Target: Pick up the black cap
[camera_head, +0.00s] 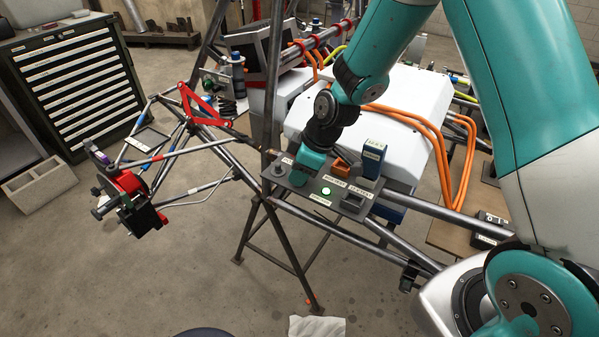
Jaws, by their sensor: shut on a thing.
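My gripper (301,174) reaches down from the teal arm to the left part of a dark control panel (320,207) on the tube chassis. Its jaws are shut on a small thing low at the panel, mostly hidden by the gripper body. A dark bit (298,180) shows at the jaws and may be the black cap, but I cannot make out its shape. A dark round knob (278,170) stands on the panel just left of the gripper. Whether the held thing touches the panel is not clear.
A lit green button (326,191), an orange block (342,166) and a blue labelled box (373,160) sit right of the gripper. A white housing (425,95) with orange cables (405,116) lies behind. Steel tubes surround the panel; the floor in front is mostly open.

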